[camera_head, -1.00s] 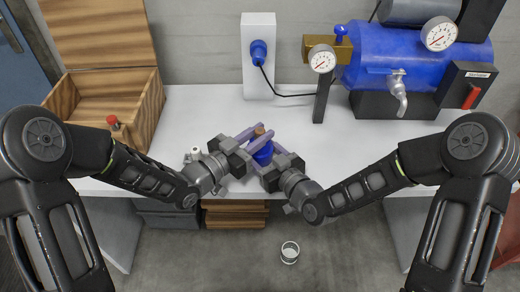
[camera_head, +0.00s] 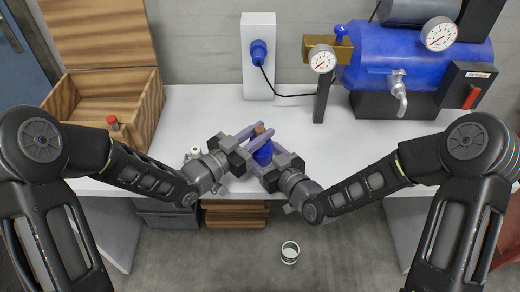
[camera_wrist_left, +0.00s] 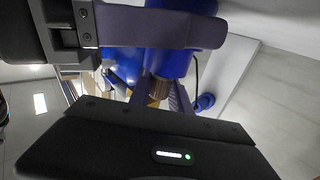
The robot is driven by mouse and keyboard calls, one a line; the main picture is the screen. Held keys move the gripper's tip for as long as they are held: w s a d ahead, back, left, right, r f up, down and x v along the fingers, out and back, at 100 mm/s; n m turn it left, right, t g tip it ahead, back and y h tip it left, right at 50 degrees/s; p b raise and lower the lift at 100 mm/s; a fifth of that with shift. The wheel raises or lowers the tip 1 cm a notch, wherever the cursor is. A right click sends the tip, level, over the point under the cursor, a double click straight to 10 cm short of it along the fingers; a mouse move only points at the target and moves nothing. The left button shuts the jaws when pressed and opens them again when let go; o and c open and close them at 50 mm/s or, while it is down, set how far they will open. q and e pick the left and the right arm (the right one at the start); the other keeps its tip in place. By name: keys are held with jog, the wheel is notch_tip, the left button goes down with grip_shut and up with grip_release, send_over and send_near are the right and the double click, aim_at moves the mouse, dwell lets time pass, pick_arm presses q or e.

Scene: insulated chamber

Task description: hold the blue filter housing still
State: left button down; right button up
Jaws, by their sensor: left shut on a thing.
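The blue filter housing (camera_head: 263,154) stands upright near the front of the white bench, with a brown top part (camera_head: 259,129). My left gripper (camera_head: 256,137) comes in from the left and is shut on the housing, its purple fingers partly covering it. In the left wrist view the housing (camera_wrist_left: 178,64) lies behind a purple finger, with its brown part (camera_wrist_left: 159,88) below. My right gripper (camera_head: 268,150) comes in from the right, close against the housing. Its fingertips are mostly hidden, so its opening cannot be told.
A small white-topped item (camera_head: 195,152) is beside my left wrist. An open wooden box (camera_head: 140,112) stands at left, a blue tank (camera_head: 415,55) with gauges at back right. A glass (camera_head: 290,252) is on the floor.

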aim_at(260, 128)
pick_arm(q)
jog(key=shift+r, duration=2.9)
pick_arm(e)
jog(key=shift+d+f, duration=0.1)
jog(key=shift+f, duration=0.2)
jog(key=o, duration=1.3)
jog(key=shift+c, duration=0.2)
jog(key=o, duration=0.4)
jog(key=shift+r, duration=0.2)
jog(key=shift+o, duration=0.2)
